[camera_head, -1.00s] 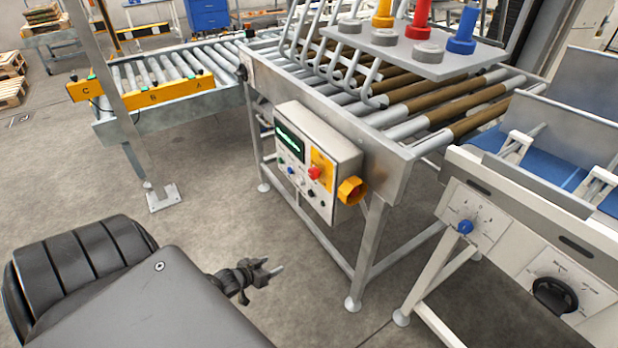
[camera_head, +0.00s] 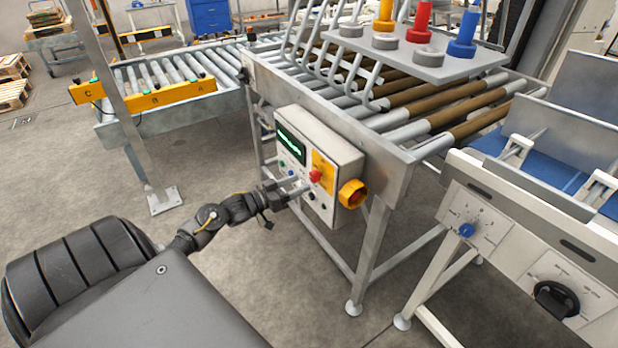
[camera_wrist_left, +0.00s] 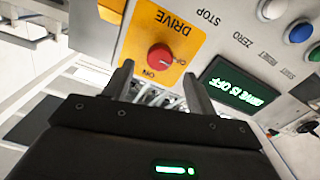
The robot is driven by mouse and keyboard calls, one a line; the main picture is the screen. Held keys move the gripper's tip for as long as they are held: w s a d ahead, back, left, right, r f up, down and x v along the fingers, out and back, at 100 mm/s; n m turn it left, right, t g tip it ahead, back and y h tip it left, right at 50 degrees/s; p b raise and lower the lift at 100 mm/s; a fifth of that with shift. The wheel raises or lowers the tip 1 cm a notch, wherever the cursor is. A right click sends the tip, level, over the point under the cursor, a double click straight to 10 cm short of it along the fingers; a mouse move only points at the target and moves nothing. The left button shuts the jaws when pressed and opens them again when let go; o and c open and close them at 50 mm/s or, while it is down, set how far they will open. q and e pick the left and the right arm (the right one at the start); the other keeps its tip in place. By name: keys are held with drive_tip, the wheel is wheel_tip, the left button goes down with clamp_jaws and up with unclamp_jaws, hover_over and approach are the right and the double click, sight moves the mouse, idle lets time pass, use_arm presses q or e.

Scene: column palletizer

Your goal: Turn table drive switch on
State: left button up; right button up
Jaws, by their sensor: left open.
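The drive switch (camera_wrist_left: 160,57) is a red round knob on a yellow plate marked DRIVE, OFF and ON; it also shows in the head view (camera_head: 315,176). It sits on the front of the white control box (camera_head: 345,150). The box's display (camera_wrist_left: 240,84) has green letters that appear to read "DRIVE IS OFF". My left gripper (camera_wrist_left: 158,80) is open and empty, pointing at the panel. In the wrist view its fingertips straddle the area just below the knob, apart from it. In the head view my left gripper (camera_head: 302,187) is close to the panel. My right gripper is not in view.
Push buttons (camera_wrist_left: 272,9) sit beside the display. The box hangs on a metal roller table (camera_head: 395,165). A white machine (camera_head: 500,262) with dials stands to the right.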

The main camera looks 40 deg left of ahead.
sight(311, 178)
use_arm(q)
drive_tip(key=x, duration=0.5)
drive_tip(key=shift+w+d, duration=0.1)
drive_tip(key=c, duration=0.9)
drive_tip(key=shift+c, duration=0.4)
